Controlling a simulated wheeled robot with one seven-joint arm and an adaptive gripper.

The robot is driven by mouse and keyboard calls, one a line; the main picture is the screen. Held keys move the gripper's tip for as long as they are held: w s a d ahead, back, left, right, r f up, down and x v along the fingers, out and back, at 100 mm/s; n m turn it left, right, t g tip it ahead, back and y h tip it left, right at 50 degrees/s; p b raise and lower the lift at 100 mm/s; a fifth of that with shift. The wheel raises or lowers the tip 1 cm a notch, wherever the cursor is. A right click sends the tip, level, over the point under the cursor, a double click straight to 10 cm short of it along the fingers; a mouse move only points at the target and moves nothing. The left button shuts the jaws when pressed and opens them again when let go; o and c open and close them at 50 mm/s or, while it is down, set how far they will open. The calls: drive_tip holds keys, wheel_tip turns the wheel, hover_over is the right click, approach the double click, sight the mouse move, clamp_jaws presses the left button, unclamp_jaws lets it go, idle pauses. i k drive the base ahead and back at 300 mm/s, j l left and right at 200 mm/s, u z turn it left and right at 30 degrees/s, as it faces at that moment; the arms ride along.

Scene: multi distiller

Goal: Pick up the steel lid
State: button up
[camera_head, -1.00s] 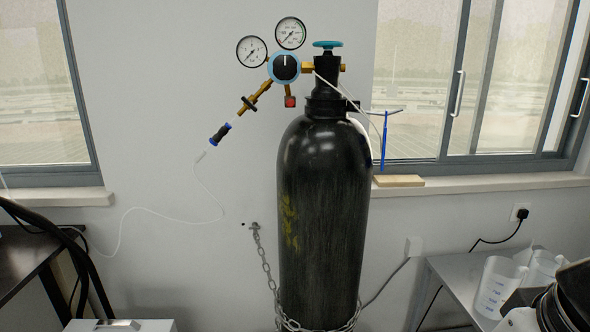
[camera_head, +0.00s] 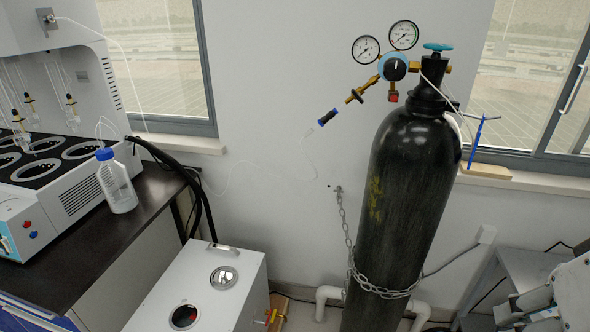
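A small round shiny steel lid (camera_head: 224,278) sits on the top of a white box-shaped unit (camera_head: 246,290) at the bottom left of the middle. A round opening (camera_head: 184,316) with a dark, reddish inside is in the same top, nearer to me and to the left of the lid. Nothing touches the lid from above. Grey jointed parts, which look like my gripper (camera_head: 530,304), show at the lower right edge, far to the right of the lid. They are cut off by the frame, and I cannot make out whether the fingers are apart.
A tall black gas cylinder (camera_head: 415,190), chained to the wall, stands between the unit and the grey parts. A dark bench (camera_head: 140,215) at the left bears a distiller (camera_head: 50,165) and a blue-capped bottle (camera_head: 116,185). Black hoses (camera_head: 200,205) hang behind the unit.

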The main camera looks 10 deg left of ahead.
sight(224, 277)
drive_tip(key=u, duration=1.15)
